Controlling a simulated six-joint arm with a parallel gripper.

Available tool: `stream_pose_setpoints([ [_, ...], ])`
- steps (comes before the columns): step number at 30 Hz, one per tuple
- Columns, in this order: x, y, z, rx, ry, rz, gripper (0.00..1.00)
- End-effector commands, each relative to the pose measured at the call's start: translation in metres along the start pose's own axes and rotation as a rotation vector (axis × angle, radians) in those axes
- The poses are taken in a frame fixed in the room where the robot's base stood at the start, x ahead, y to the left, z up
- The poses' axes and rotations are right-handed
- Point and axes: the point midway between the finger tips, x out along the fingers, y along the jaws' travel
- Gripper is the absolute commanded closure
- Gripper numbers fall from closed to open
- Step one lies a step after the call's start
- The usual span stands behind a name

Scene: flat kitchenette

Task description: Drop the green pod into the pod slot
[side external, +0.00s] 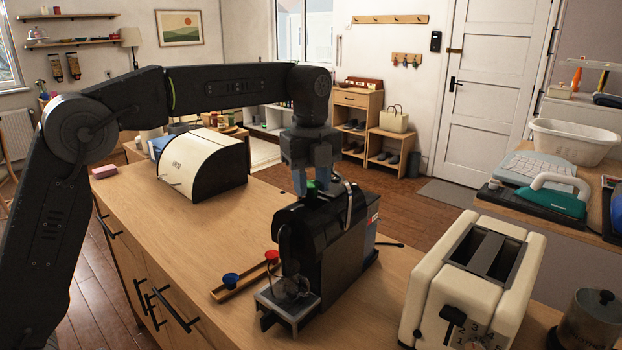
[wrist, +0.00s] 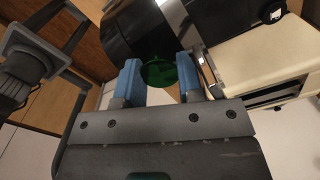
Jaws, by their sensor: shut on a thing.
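My gripper (side external: 314,186) has its blue fingertips shut on the green pod (side external: 311,184), just above the top of the black coffee machine (side external: 340,235). In the wrist view the green pod (wrist: 158,72) shows dark and round between the fingers, with the machine's black body (wrist: 135,25) behind it. The metal lever (side external: 347,205) at the machine's top stands raised. The pod slot itself is hidden from both views, so I cannot tell how well the pod lines up with it.
A wooden pod holder (side external: 245,284) with a blue pod (side external: 231,280) and a red pod (side external: 271,256) lies left of the machine. A cream toaster (side external: 470,285) stands to the right. A bread box (side external: 205,165) sits behind on the left. The counter between is clear.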

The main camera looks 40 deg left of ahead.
Motion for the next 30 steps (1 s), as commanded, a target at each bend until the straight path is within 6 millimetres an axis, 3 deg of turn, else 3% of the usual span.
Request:
stream_pose_setpoints([
  [3,0.0069,0.0012,-0.0001,0.000,0.004,0.020,0.87],
  [4,0.0071,0.0012,-0.0001,0.001,0.004,0.021,0.64],
  [13,0.0083,0.0013,0.0000,0.001,0.004,0.025,0.36],
  [30,0.0083,0.0006,-0.0002,0.003,0.003,0.021,0.36],
])
